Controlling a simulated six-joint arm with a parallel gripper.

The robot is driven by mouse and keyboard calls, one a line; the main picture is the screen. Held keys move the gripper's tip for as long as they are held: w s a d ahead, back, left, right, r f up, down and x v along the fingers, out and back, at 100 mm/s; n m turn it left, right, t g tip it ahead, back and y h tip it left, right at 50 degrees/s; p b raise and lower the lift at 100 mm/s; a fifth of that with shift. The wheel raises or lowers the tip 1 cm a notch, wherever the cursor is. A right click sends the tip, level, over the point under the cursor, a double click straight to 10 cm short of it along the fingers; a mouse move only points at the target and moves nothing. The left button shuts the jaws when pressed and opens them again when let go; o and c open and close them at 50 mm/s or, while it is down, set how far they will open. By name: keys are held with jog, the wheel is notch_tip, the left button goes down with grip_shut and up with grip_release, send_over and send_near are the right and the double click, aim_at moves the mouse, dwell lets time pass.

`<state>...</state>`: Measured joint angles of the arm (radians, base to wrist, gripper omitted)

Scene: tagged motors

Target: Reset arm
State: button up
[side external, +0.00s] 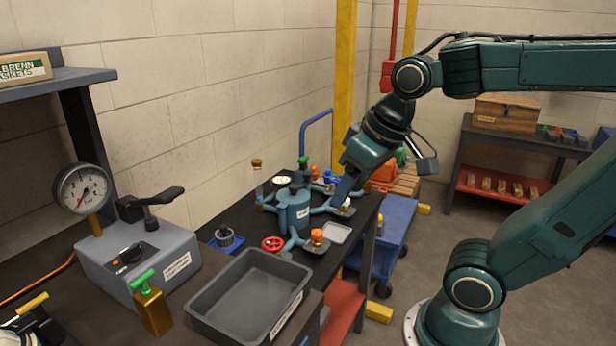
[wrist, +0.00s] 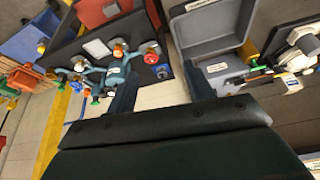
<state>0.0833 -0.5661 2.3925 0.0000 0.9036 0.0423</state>
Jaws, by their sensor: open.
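My gripper (side external: 345,188) points down and to the left beside the blue manifold (side external: 293,208) on the dark bench in the side external view. Part of the manifold's right side is hidden behind it, and I cannot tell whether they touch. In the wrist view my gripper (wrist: 160,78) has its two fingers spread apart with nothing between them. The manifold (wrist: 115,76) shows there to the left of the fingers, with several coloured knobs on its branches.
An empty grey tray (side external: 215,302) sits at the bench's front. A gauge (side external: 82,190) stands over a grey box (side external: 165,262) at left. A blue cart (side external: 392,235) stands behind the bench. A shelf (side external: 545,140) with a wooden crate (side external: 505,114) stands at the back right.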

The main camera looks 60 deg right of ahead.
jog(key=shift+n+t, duration=0.4)
jog(key=shift+n, duration=0.3)
jog(key=s, duration=0.1)
jog(key=s+a, duration=0.1)
jog(key=s, duration=0.2)
jog(key=shift+a+f, duration=0.3)
jog(key=shift+a, duration=0.1)
jog(key=shift+w, duration=0.15)
dwell(0.8)
